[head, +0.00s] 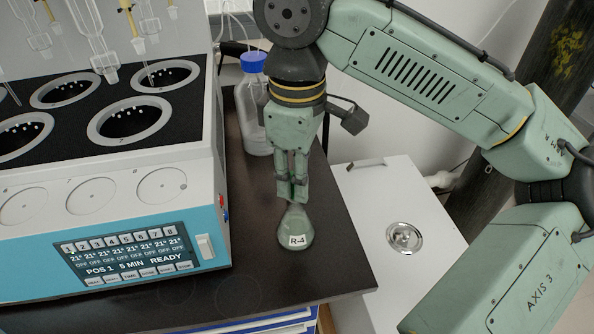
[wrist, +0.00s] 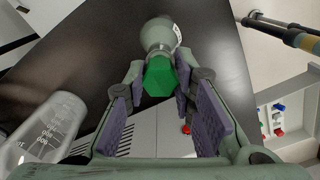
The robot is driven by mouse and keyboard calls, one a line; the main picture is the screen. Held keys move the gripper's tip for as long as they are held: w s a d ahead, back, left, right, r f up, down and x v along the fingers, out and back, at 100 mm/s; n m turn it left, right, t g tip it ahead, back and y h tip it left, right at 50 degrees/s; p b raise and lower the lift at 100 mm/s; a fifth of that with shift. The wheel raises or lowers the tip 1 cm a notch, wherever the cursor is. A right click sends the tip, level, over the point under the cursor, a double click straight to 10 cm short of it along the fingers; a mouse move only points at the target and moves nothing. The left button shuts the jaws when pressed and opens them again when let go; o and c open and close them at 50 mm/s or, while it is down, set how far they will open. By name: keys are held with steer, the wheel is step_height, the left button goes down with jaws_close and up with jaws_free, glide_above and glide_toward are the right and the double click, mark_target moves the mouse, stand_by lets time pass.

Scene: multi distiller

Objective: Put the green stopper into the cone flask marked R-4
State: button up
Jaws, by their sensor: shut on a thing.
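The cone flask marked R-4 (head: 296,230) stands on the dark bench top, its white label facing the head camera. My gripper (head: 292,192) points down right above the flask's neck, and its fingertips hide the flask's mouth. In the wrist view the green stopper (wrist: 158,77) sits between my fingertips, which are shut on it. The flask (wrist: 159,36) shows directly beyond the stopper, in line with it. I cannot tell how far the stopper is inside the neck.
The distiller (head: 120,210) with its control panel stands close on the left. A bottle with a blue cap (head: 254,110) stands behind my gripper, and it also shows in the wrist view (wrist: 48,125). The bench top (head: 338,265) is clear to the right of the flask.

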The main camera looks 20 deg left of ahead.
steer(key=shift+f+b, duration=0.45)
steer(key=shift+f, duration=0.4)
steer(key=o, duration=0.8)
step_height(320, 180, up, 12)
steer(key=shift+r, duration=0.1)
stand_by(0.6)
